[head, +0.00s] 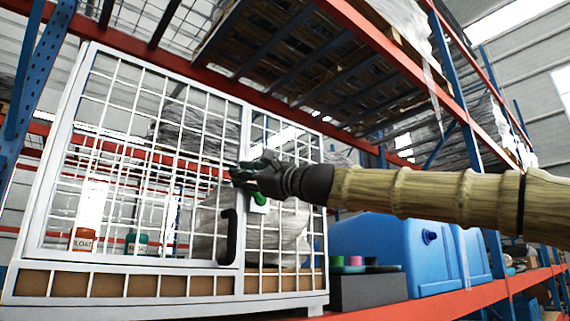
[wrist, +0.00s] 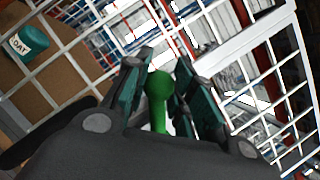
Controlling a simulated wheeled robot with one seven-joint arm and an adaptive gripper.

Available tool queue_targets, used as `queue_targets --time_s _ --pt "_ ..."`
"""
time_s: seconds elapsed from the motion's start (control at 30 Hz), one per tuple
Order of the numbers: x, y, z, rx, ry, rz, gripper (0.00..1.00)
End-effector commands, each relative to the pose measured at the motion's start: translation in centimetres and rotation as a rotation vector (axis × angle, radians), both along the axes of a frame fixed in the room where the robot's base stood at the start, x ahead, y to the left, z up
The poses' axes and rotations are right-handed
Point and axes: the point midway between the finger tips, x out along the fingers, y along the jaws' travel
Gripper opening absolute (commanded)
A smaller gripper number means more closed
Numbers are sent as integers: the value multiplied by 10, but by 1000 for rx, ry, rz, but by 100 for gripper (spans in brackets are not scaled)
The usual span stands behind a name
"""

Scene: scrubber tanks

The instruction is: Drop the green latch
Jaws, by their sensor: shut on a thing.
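The green latch (wrist: 160,86) shows in the wrist view as a round-headed knob on a short stem, between the dark green finger pads of my gripper (wrist: 158,84). In the head view my gripper (head: 250,176) is at the upright frame bar on the right side of the cage door, shut on the latch. A bit of green (head: 259,197) shows just below the fingers there; most of the latch is hidden by them. The white mesh cage door (head: 243,120) looks closed, with a black handle (head: 228,236) below my gripper.
Inside the cage stand an orange-labelled container (head: 82,239) and a teal container (head: 137,243), also in the wrist view (wrist: 27,43). To the right are a dark box (head: 368,292) with coloured caps and blue tanks (head: 378,245). Red shelf beams run above and below.

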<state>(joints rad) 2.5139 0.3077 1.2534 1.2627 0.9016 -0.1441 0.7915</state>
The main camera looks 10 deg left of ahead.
Motion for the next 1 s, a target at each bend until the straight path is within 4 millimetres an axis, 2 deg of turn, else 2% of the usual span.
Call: queue_targets --time_s 0.03,0.2,0.6,1.0 --pt "-3 9 -4 -34 -31 11 0" --pt "-9 20 -17 -138 -143 20 0" --pt "-13 21 -40 -316 -334 19 0" --pt "-12 21 -49 -372 -393 18 0"
